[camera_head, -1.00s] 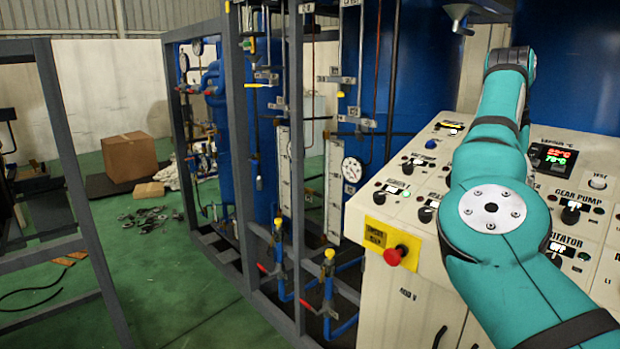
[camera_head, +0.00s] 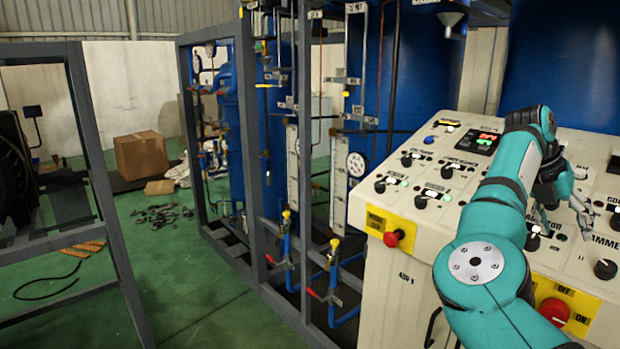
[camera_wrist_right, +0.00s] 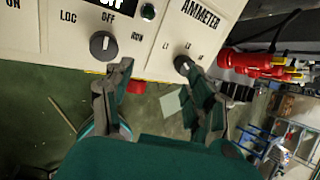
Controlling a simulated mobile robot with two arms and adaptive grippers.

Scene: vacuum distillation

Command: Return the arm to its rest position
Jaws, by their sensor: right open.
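My right arm, teal with dark joints, reaches over the white control panel (camera_head: 410,208) in the head view. Its right gripper (camera_head: 582,212) hangs above the right part of the panel, past the bent wrist. In the right wrist view the gripper's two fingers (camera_wrist_right: 158,105) stand apart with nothing between them. Beyond them lie the panel's lower edge, a black knob (camera_wrist_right: 103,45) and the ammeter knob (camera_wrist_right: 184,64). I cannot tell whether the fingers touch the panel. My left gripper is in neither view.
A red emergency button (camera_head: 393,238) on a yellow plate sticks out of the panel's left front. A larger red button (camera_head: 554,311) sits near the arm. Grey frames (camera_head: 97,190) and blue tanks stand to the left and behind. A cardboard box (camera_head: 142,155) lies on the green floor.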

